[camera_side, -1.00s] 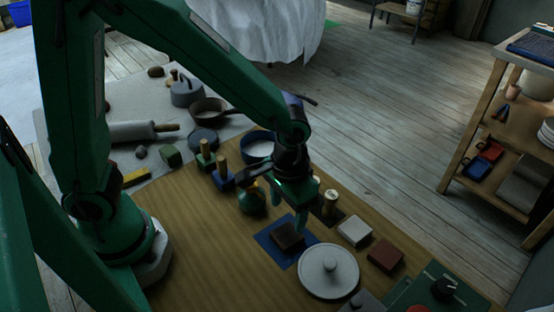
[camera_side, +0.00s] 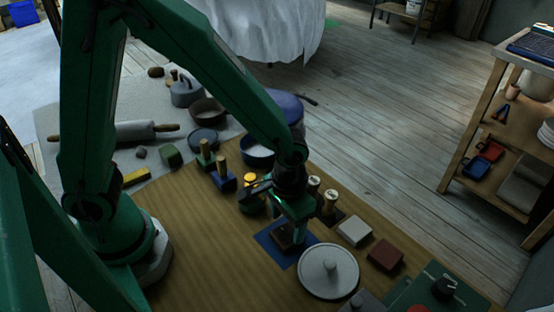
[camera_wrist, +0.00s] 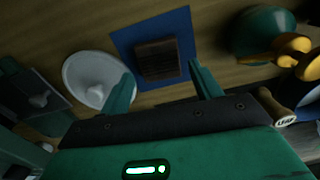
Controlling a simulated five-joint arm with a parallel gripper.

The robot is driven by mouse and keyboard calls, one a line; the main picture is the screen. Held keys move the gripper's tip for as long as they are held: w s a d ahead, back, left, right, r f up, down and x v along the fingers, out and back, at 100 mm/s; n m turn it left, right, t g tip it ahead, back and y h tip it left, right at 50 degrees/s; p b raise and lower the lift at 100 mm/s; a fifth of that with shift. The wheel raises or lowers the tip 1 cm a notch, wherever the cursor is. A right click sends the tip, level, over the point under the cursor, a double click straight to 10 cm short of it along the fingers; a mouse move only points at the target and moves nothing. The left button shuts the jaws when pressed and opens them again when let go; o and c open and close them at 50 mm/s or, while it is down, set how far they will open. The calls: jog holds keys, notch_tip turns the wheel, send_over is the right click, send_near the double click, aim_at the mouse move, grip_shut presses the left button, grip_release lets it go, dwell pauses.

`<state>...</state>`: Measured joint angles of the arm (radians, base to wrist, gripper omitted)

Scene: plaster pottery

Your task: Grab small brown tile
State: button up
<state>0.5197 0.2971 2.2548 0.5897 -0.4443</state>
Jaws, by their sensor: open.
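The small dark brown tile (camera_side: 281,238) lies on a blue square (camera_side: 268,249) on the wooden board. My gripper's front partly hides it in the side view. The tile (camera_wrist: 157,58) shows whole in the wrist view, on the blue square (camera_wrist: 180,21), ahead of and between my two fingers. My gripper (camera_side: 289,238) is open, with its fingers (camera_wrist: 160,85) pointing down close to the tile. Nothing is between the fingers, and I cannot tell whether they touch the tile.
A white round lid (camera_side: 328,272) with a knob lies just right of the blue square. A white block (camera_side: 354,233) and a reddish-brown block (camera_side: 385,255) stand further right. A green pot (camera_wrist: 262,32) with orange parts is close by. The board's front left is clear.

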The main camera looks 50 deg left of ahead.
aim_at(287, 234)
jog(key=shift+f, duration=1.7)
jog(key=c, duration=0.8)
jog(key=shift+r, duration=0.1)
jog(key=shift+r, duration=1.1)
notch_tip(287, 234, up, 2)
jog(key=shift+s+d, duration=0.15)
jog(key=s+d+r, duration=0.5)
jog(key=s+r, duration=0.1)
jog(key=s, duration=0.4)
jog(key=shift+d+r, duration=0.25)
jog(key=shift+r, duration=0.05)
